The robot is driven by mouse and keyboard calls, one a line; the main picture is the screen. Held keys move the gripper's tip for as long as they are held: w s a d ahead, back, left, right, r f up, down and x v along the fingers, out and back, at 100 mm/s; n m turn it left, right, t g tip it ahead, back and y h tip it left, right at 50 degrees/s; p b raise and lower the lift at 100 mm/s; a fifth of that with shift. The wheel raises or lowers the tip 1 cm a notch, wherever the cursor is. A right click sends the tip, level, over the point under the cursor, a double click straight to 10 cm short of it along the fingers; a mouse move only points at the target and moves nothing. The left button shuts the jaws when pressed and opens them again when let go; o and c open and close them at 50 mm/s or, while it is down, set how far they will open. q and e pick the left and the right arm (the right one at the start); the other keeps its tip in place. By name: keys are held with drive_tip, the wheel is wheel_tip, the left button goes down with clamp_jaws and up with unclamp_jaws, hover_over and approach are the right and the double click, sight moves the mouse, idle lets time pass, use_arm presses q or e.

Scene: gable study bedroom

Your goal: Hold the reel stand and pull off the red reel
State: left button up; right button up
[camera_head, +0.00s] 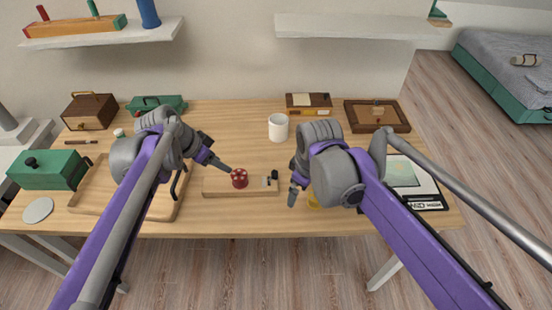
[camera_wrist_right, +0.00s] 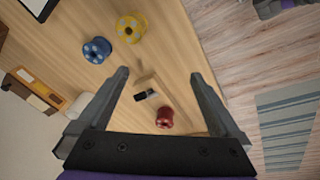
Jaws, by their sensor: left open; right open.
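The reel stand (camera_head: 212,187) is a low wooden board lying near the table's front edge, with a small dark and metal piece at its right end. The red reel (camera_head: 239,178) sits on the stand, near its middle; it also shows in the right wrist view (camera_wrist_right: 165,118). My left gripper (camera_head: 222,166) is open, just left of and above the red reel, apart from it as far as I can tell. My right gripper (camera_head: 292,194) is open and empty to the right of the stand; in its wrist view the stand's end and red reel show between the spread fingers.
A yellow reel (camera_wrist_right: 130,28) and a blue reel (camera_wrist_right: 96,50) stand on the table; my right arm mostly hides them in the head view. A wooden tray (camera_head: 88,196) lies left, a white mug (camera_head: 278,127) behind. The table between mug and stand is clear.

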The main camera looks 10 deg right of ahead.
sight(277, 182)
drive_tip(key=w+a+n, duration=0.1)
drive_tip(key=w+n, duration=0.1)
drive_tip(key=w, duration=0.1)
drive_tip(key=w+a+f+n+g, duration=0.1)
drive_tip(key=w+n, duration=0.1)
drive_tip(key=w, duration=0.2)
drive_tip(key=w+a+n+g, duration=0.1)
drive_tip(key=w+n, duration=0.1)
drive_tip(key=w, duration=0.2)
drive_tip(key=shift+w+a+f+n, duration=0.15)
drive_tip(key=shift+a+f+n, duration=0.05)
drive_tip(key=shift+a+n, duration=0.2)
drive_tip(key=shift+w+a+f+n+g, duration=0.2)
drive_tip(key=shift+w+f+n+g, duration=0.1)
drive_tip(key=shift+w, duration=0.1)
wheel_tip(277, 182, down, 11)
drive_tip(key=shift+r, duration=0.15)
drive_tip(key=c, duration=1.5)
